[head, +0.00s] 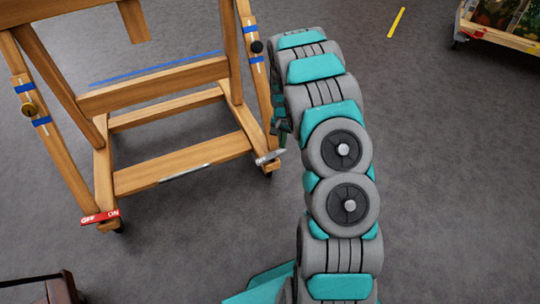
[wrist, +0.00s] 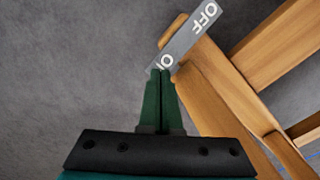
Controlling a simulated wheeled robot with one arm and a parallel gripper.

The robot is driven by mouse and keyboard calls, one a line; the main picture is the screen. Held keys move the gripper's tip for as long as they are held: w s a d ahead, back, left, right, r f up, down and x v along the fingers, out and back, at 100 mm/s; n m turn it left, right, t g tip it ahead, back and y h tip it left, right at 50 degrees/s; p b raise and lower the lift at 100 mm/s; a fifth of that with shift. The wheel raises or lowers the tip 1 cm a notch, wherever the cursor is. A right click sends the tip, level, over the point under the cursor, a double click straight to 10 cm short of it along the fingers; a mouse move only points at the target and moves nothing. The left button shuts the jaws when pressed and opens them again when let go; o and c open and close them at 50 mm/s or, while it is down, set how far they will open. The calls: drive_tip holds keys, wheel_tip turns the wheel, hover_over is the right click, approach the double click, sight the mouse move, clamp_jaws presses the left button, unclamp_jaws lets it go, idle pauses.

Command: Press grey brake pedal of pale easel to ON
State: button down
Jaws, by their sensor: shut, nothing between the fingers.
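The pale wooden easel (head: 180,172) stands at the left of the head view, and its frame fills the right of the wrist view (wrist: 215,95). The grey brake pedal (head: 270,157) sits at the foot of its right side. In the wrist view the grey pedal (wrist: 188,38) shows OFF at its far end and part of ON at its near end. My gripper (wrist: 161,72) is shut and empty, its fingertips over the ON end, partly covering that word. I cannot tell whether they touch it. In the head view my gripper (head: 280,128) is small, just above the pedal.
A red brake pedal (head: 100,216) marked OFF and ON is on the easel's left foot. Knobs (head: 257,47) and blue tape are on the uprights. A dark wooden piece (head: 42,290) is at bottom left, a picture cart (head: 500,30) at top right. Grey floor is clear at right.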

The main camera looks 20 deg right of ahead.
drive_tip(key=shift+f, duration=1.4)
idle(0.9)
drive_tip(key=shift+r, duration=0.15)
drive_tip(key=shift+r+p, duration=0.35)
drive_tip(key=shift+r, duration=3.05)
drive_tip(key=s+a+r+n+p, duration=0.1)
drive_tip(key=s+a+r+n, duration=0.1)
drive_tip(key=s+a+r, duration=0.55)
drive_tip(key=s+a+r+n+p, duration=0.2)
drive_tip(key=s+r, duration=0.6)
drive_tip(key=r, duration=0.6)
drive_tip(key=s+a+r+n, duration=0.2)
drive_tip(key=s+r, duration=0.1)
drive_tip(key=s, duration=0.5)
drive_tip(key=s+a+r+n+g+p, duration=0.1)
drive_tip(key=s+a+r+n, duration=0.1)
drive_tip(key=s, duration=0.7)
drive_tip(key=s+a+r+n+p, duration=0.1)
drive_tip(key=s+a+r, duration=0.3)
drive_tip(key=s, duration=0.4)
drive_tip(key=shift+s+r+n+g, duration=0.25)
drive_tip(key=shift+s+n+g, duration=0.15)
drive_tip(key=shift+n, duration=0.3)
drive_tip(key=shift+w, duration=0.1)
